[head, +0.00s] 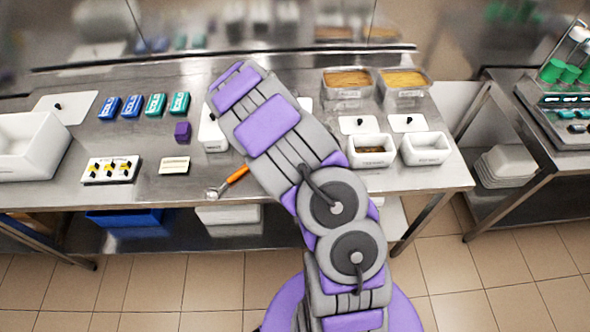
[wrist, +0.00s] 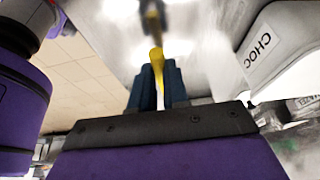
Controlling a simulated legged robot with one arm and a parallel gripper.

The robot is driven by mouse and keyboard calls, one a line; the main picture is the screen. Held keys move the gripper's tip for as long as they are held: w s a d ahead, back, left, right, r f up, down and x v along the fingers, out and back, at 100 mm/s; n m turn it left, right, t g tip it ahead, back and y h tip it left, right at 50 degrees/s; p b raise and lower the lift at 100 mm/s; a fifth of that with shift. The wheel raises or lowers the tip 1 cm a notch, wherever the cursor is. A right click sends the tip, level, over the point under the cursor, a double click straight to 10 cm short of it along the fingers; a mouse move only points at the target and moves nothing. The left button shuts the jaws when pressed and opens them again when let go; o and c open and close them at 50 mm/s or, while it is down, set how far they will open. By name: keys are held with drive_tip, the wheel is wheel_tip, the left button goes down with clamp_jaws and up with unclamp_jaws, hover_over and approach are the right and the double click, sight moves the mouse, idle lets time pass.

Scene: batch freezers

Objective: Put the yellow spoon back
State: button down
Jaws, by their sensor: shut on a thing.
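In the wrist view my gripper (wrist: 160,72) is shut on the yellow spoon (wrist: 157,55), whose yellow handle stands out between the two dark fingers. The spoon's far end is blurred against a pale surface, and I cannot tell whether it touches anything. In the head view my arm hides the gripper and the yellow spoon. A spoon with an orange handle (head: 237,175) lies on the steel table (head: 130,205), left of my arm.
A white container labelled CHOC (wrist: 262,52) is close on the right in the wrist view. Steel pans (head: 348,92) and white tubs (head: 425,148) stand right of my arm.

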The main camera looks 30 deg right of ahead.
drive_tip(key=shift+a+f, duration=0.3)
drive_tip(key=shift+f, duration=0.3)
drive_tip(key=shift+a+f, duration=0.3)
drive_tip(key=shift+f, duration=0.3)
drive_tip(key=shift+a+f, duration=0.1)
drive_tip(key=shift+a, duration=0.3)
drive_tip(key=shift+d, duration=0.2)
drive_tip(key=c, duration=1.4)
unclamp_jaws()
drive_tip(key=shift+d+b, duration=0.3)
drive_tip(key=shift+d, duration=0.15)
drive_tip(key=shift+o, duration=1.4)
drive_tip(key=shift+f, duration=0.1)
drive_tip(key=shift+a, duration=0.2)
drive_tip(key=shift+a, duration=0.1)
drive_tip(key=shift+r, duration=0.2)
